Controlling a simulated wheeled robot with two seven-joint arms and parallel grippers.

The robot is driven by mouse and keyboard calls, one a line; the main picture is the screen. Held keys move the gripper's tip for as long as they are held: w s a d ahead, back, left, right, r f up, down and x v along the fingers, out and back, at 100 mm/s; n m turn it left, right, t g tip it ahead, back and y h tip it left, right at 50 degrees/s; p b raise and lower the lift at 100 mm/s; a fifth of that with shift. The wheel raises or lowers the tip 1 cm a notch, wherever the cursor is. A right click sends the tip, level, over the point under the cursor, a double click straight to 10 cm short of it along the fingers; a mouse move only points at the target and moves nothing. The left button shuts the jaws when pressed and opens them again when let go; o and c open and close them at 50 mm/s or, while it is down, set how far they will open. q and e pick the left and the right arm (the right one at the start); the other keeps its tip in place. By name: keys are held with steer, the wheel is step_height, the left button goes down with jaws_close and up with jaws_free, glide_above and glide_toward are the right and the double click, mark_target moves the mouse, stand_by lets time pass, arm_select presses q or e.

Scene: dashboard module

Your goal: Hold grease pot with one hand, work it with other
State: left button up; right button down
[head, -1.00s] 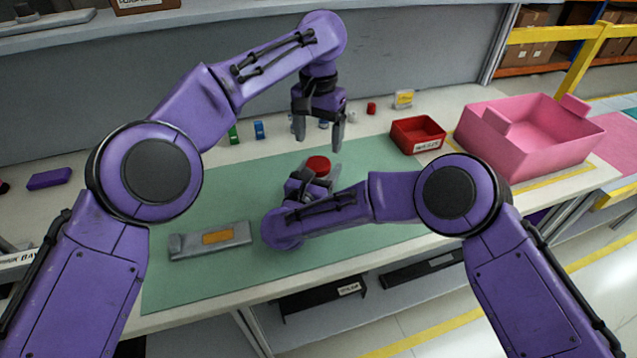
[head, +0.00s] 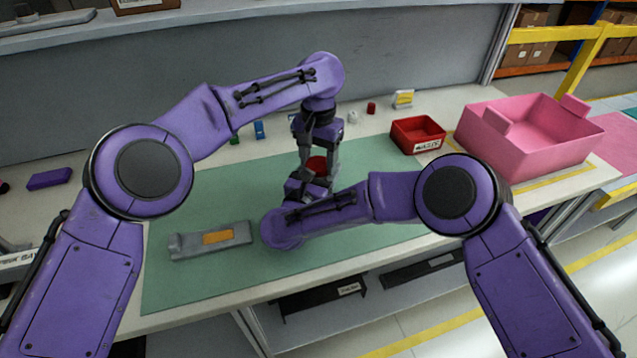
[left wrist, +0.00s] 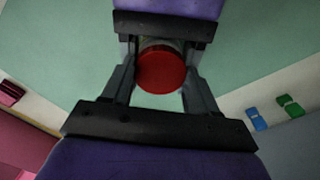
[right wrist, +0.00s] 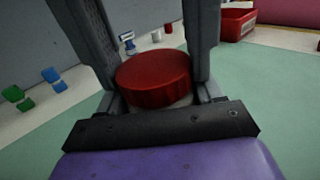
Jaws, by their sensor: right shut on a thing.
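The grease pot with a red lid (head: 317,164) stands over the green mat. My right gripper (head: 311,187) is shut on the pot's body from the near side. The right wrist view shows the red lid (right wrist: 155,78) above its fingers, with a little of the pale body below. My left gripper (head: 318,169) points down from above, its fingers on either side of the lid. In the left wrist view the lid (left wrist: 161,70) lies between the open fingers, with small gaps beside it. Most of the pot's body is hidden.
A grey block with an orange patch (head: 215,238) lies on the mat's left part. A small red bin (head: 417,134) and a pink crate (head: 529,140) stand at right. Small blue (head: 259,130) and red (head: 371,108) items sit along the back. The mat's right part is clear.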

arm_select(q)
steer(key=o, duration=1.2)
steer(key=shift+c, duration=0.2)
steer(key=shift+r, duration=0.1)
steer(key=shift+r, duration=2.2)
steer(key=o, duration=0.3)
arm_select(e)
steer(key=shift+c, duration=0.4)
jaws_free()
